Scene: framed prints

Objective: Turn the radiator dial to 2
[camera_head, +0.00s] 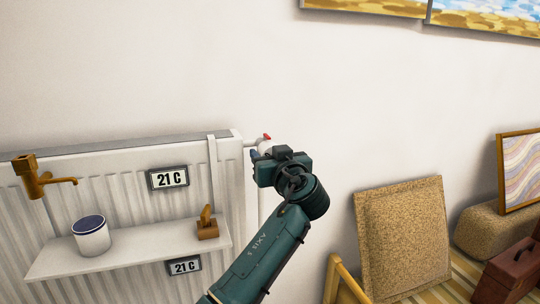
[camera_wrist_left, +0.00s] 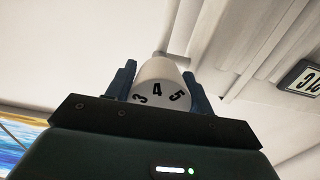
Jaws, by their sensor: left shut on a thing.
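In the head view the left gripper (camera_head: 262,158) is at the radiator's upper right corner. The radiator (camera_head: 120,185) is white and ribbed. My right gripper is not in view.
A white shelf (camera_head: 130,255) in front of the radiator holds a paint can (camera_head: 91,238) and a small brown object (camera_head: 207,226). A brass tap (camera_head: 32,178) is at left. Two displays read 21 C. A cork board (camera_head: 405,235) leans on the wall at right.

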